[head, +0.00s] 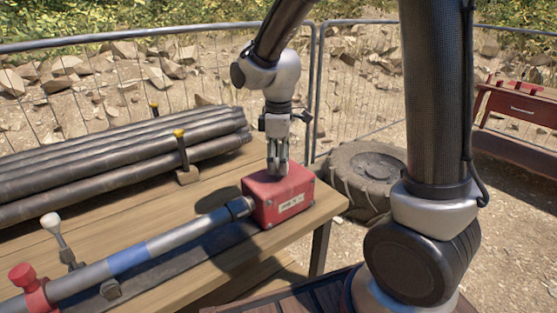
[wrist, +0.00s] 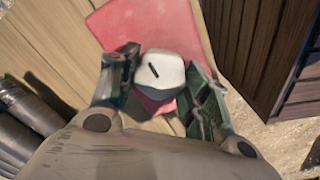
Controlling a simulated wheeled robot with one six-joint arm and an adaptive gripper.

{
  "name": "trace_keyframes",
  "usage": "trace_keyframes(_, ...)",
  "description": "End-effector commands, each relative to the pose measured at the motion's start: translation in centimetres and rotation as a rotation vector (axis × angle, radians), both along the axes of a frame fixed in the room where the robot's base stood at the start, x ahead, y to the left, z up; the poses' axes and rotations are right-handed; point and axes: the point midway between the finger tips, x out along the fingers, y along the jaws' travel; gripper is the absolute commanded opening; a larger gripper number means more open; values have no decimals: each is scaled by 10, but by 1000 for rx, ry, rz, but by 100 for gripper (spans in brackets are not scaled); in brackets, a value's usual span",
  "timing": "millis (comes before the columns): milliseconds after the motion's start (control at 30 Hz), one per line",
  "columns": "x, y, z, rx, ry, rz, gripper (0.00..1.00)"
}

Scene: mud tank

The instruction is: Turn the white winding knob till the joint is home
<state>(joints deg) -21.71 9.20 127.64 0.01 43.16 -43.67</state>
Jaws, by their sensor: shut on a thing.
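The white winding knob (wrist: 160,72) shows between my fingers in the wrist view, with a dark mark on its top. It sits on top of the red box (head: 285,200) at the table's right end. My gripper (head: 278,168) points straight down over the box and is shut on the knob. In the head view the fingers hide the knob. A grey pipe with a blue band (head: 128,260) runs along the table into a dark collar (head: 238,207) at the box's left side; I cannot tell how far in the joint sits.
Dark pipes (head: 100,150) are stacked behind, held by yellow-topped posts (head: 179,134). A white-topped lever (head: 52,224) and a red fitting (head: 24,278) stand at the left. A tyre (head: 350,178) and a wire fence lie beyond the table.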

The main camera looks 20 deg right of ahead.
Motion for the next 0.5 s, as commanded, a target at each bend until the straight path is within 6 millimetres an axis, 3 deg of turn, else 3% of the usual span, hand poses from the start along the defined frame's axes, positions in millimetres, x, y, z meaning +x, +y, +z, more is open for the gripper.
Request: trace_keyframes(500, 0, 0, 0, 0, -1, -489, 23)
